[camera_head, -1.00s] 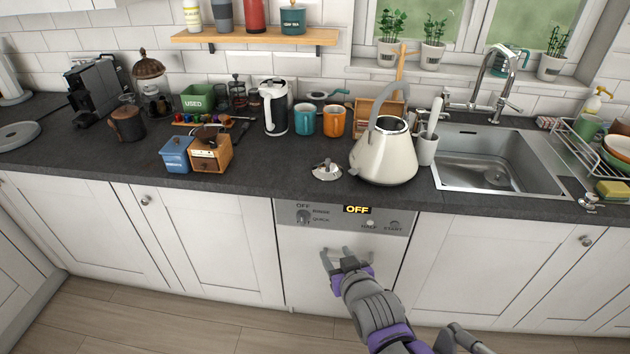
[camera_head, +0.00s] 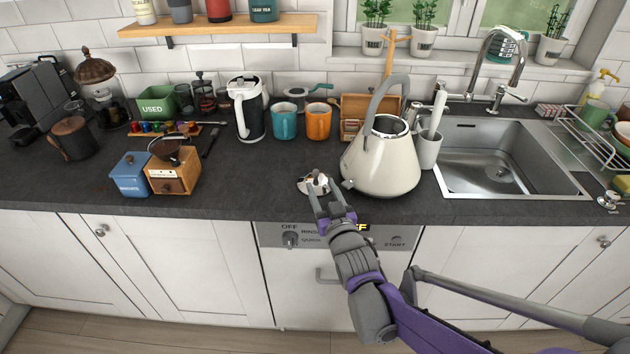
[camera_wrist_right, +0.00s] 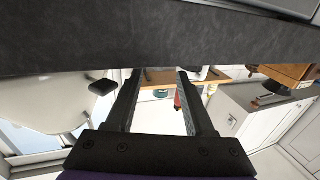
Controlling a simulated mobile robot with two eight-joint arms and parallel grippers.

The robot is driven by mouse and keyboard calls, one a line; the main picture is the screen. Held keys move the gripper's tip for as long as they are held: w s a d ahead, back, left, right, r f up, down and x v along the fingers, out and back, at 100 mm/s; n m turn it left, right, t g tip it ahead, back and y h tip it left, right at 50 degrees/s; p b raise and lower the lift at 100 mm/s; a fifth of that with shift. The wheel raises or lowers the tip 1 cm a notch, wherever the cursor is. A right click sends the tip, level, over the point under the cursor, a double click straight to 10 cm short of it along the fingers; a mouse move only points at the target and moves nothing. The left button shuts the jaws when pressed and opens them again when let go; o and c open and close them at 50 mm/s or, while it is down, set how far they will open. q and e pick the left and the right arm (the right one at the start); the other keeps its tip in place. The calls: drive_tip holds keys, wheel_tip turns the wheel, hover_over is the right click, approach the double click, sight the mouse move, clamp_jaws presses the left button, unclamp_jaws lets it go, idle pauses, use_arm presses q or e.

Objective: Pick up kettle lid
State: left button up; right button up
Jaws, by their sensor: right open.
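The silver kettle lid (camera_head: 304,186) lies on the dark worktop, to the left of the kettle. My right gripper (camera_head: 317,182) is open at the lid, its fingers covering part of it in the head view. I cannot tell whether the fingers touch the lid. In the right wrist view the open fingers (camera_wrist_right: 160,95) have a gap between them, and I cannot make out the lid there. The cream kettle (camera_head: 380,165) stands upright without its lid, its grey handle raised. My left gripper is not in view.
Teal (camera_head: 284,122) and orange (camera_head: 318,122) mugs stand behind the lid. A white utensil cup (camera_head: 428,150) and the sink (camera_head: 490,160) are right of the kettle. A wooden grinder (camera_head: 174,172) and blue box (camera_head: 130,175) stand left. The worktop between grinder and lid is clear.

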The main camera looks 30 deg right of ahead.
sight(317, 175)
drive_tip(key=x, duration=0.6)
drive_tip(key=shift+w+d+r, duration=0.1)
drive_tip(key=shift+w+d, duration=0.05)
drive_tip(key=shift+w, duration=0.2)
drive_tip(key=shift+c, duration=0.2)
clamp_jaws()
